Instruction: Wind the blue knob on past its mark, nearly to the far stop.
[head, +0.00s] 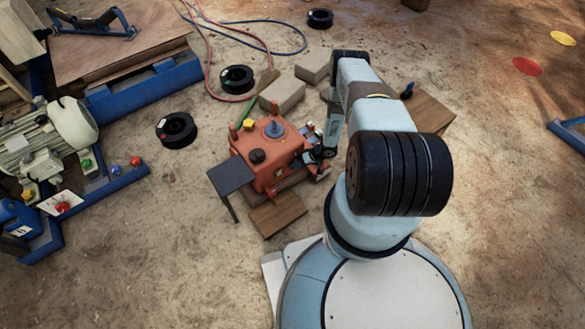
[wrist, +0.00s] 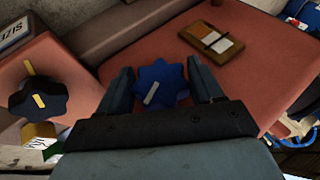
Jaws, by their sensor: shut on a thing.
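The blue knob (wrist: 160,84) is lobed and carries a pale pointer line, which slants toward the lower left in the wrist view. It sits on a reddish panel (wrist: 255,65). My gripper (wrist: 162,82) has one finger on each side of the knob and is shut on it. In the head view my gripper (head: 322,153) is at the right side of the orange-red machine box (head: 262,170). The knob cannot be made out there. I cannot tell which mark on the panel belongs to the knob.
A black knob (wrist: 38,98) with a yellow pointer is left of the blue one. A small wooden plate with white and orange patches (wrist: 215,38) lies beyond it. In the head view, a dark plate (head: 231,177) stands left of the box. Black reels (head: 176,131) and hoses lie behind.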

